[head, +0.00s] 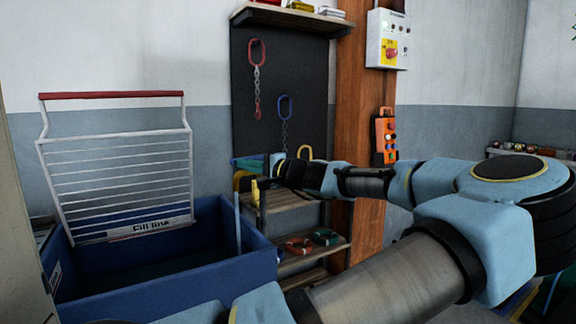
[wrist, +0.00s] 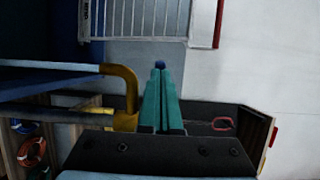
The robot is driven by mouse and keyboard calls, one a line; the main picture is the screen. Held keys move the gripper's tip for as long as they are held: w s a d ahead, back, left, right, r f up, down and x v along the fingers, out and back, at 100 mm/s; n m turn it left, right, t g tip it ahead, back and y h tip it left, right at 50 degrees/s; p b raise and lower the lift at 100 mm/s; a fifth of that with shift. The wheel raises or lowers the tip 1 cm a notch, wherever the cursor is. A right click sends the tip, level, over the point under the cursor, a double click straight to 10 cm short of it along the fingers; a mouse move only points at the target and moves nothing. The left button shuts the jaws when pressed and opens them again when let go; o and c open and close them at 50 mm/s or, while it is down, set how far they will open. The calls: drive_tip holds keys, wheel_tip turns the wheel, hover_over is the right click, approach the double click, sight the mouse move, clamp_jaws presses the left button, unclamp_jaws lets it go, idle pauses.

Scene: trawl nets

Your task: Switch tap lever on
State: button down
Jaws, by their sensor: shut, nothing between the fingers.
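The yellow tap (head: 243,181) stands by the right wall of the blue tank, partly hidden by my gripper. In the wrist view, its yellow bent part (wrist: 128,82) joins a pale pipe running left. My gripper (head: 250,163) is at the tap, at the end of my arm reaching in from the right. In the wrist view, the teal fingers of my gripper (wrist: 161,75) are shut and empty, just beside the yellow bend. A small dark blue piece (wrist: 160,64) shows at the fingertips; I cannot tell whether it is the lever or whether they touch.
The blue tank (head: 165,281) holds an upright white wire rack (head: 115,170) with a red top bar. A dark board (head: 275,65) with hanging chains is behind. Shelves with shackles (head: 325,237) stand below my arm. A wooden post carries an orange control box (head: 385,137).

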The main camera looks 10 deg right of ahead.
drive_tip(key=shift+w+a, duration=0.2)
drive_tip(key=shift+a, duration=0.15)
drive_tip(key=shift+a+r, duration=0.1)
drive_tip(key=shift+a, duration=0.05)
idle(0.3)
